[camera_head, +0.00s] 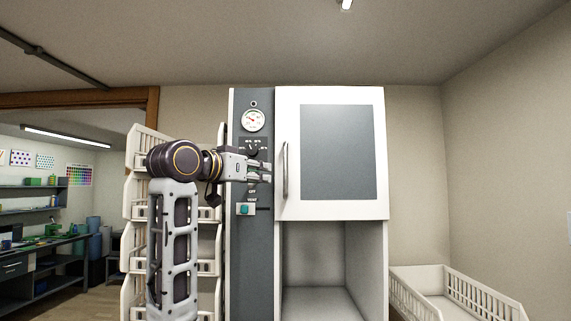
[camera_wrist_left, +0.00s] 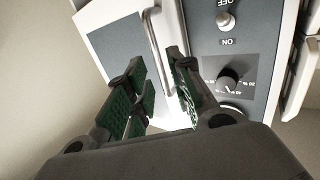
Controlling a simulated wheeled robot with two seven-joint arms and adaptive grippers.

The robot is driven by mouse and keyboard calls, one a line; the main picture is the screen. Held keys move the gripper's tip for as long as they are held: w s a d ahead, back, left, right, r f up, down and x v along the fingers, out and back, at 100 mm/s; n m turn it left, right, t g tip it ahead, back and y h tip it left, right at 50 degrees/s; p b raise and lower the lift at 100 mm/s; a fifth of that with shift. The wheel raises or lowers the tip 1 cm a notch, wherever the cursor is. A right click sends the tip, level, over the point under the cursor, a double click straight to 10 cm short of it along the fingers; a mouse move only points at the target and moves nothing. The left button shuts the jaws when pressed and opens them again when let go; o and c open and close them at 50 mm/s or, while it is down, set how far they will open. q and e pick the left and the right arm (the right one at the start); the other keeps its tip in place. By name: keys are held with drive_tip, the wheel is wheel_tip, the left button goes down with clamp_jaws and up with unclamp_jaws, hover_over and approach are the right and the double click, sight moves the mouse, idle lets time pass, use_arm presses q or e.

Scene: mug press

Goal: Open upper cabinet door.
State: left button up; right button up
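The upper cabinet door (camera_head: 290,110) is white with a grey panel (camera_head: 337,150) and looks closed. Its vertical bar handle (camera_head: 285,170) is near the door's left edge. My left gripper (camera_head: 266,173) points right toward the handle, with its tips just left of it in the head view. In the left wrist view the gripper (camera_wrist_left: 158,88) is open, its green-padded fingers spread. The handle (camera_wrist_left: 156,50) runs into the gap between them, closer to the right finger. I cannot tell whether it touches. My right gripper is not in view.
A grey control panel with a gauge (camera_head: 253,121), a knob and a green button (camera_head: 245,209) is left of the door. An open compartment (camera_head: 318,255) is below it. White racks (camera_head: 140,200) stand left; a white bin (camera_head: 455,290) is lower right.

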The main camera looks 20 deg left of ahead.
sight(284, 163)
use_arm(q)
drive_tip(key=shift+t+h, duration=0.3)
drive_tip(key=s+r, duration=0.2)
drive_tip(key=r, duration=0.1)
drive_tip(key=shift+s+r, duration=0.1)
drive_tip(key=shift+r, duration=0.1)
drive_tip(key=p+x, duration=0.4)
drive_tip(key=x, duration=0.7)
drive_tip(key=shift+w+d, duration=0.1)
drive_tip(key=shift+w, duration=0.2)
drive_tip(key=shift+p+x, duration=0.4)
drive_tip(key=shift+x, duration=0.7)
drive_tip(key=shift+f, duration=0.1)
